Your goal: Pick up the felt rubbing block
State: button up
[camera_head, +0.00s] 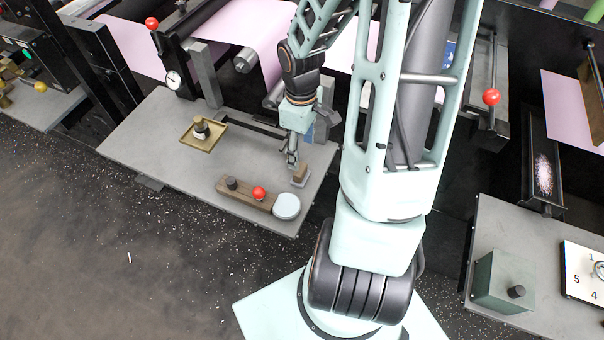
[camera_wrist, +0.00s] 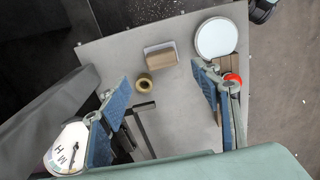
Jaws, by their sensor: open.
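The felt rubbing block, which I take to be the small tan wooden block with a pale layer (camera_head: 300,174), sits on the grey bench top near its right end. In the wrist view the block (camera_wrist: 161,55) shows its wood face and pale edge, ahead of the space between my fingers and apart from them. My gripper (camera_head: 292,162) points down beside the block, just left of and behind it in the head view. In the wrist view my gripper (camera_wrist: 160,82) has its two blue-padded fingers spread wide with nothing held between them.
A wooden holder (camera_head: 240,195) with a black knob and red ball (camera_head: 258,193) stands in front, beside a pale round disc (camera_head: 286,206). A brass tray (camera_head: 204,135) lies to the left. Machine frames and pink web stand behind.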

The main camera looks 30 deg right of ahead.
aim_at(300, 169)
notch_tip(300, 169, down, 10)
jog(key=shift+w+a+r+b, duration=0.1)
jog(key=shift+a+r+b, duration=0.05)
jog(key=shift+b, duration=1.05)
jog(key=c, duration=1.4)
jog(key=shift+r, duration=0.1)
jog(key=shift+r, duration=0.1)
